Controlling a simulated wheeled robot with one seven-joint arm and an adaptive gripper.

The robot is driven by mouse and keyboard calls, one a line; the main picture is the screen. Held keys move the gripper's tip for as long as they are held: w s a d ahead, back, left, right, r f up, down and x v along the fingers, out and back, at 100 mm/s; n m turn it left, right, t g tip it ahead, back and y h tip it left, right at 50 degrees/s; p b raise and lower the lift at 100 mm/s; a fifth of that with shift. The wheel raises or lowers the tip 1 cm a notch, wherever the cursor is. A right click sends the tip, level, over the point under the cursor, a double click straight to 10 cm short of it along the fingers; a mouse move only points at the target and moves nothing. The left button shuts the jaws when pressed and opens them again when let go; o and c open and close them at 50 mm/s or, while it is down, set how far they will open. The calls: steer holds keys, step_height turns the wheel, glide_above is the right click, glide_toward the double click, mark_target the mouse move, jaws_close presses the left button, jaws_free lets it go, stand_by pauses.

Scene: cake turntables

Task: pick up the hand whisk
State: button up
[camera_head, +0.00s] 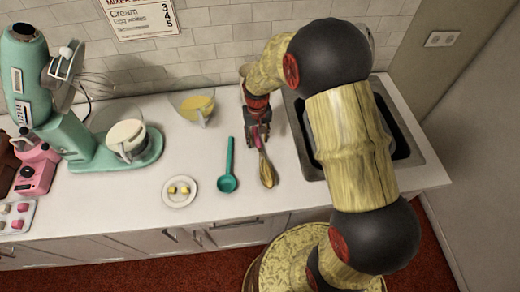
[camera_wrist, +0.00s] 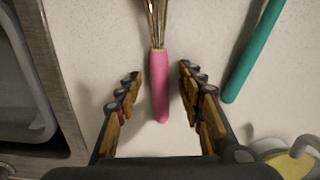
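The hand whisk has a pink handle and a wire head. It lies on the white counter, and its wire head (camera_head: 267,174) points toward the front edge in the head view. In the wrist view its pink handle (camera_wrist: 160,87) lies between my spread fingers, with the wires running off the top edge. My gripper (camera_head: 258,133) is over the handle end of the whisk. In the wrist view my gripper (camera_wrist: 160,85) is open, with a gap on both sides of the handle and no finger seen touching it.
A teal ladle (camera_head: 229,165) lies just left of the whisk, also seen in the wrist view (camera_wrist: 252,55). A sink (camera_head: 305,140) is close on the right. A glass bowl with yellow contents (camera_head: 197,106), a small plate (camera_head: 180,202) and a teal mixer (camera_head: 75,140) are to the left.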

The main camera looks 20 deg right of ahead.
steer(key=shift+c, duration=1.2)
jaws_close()
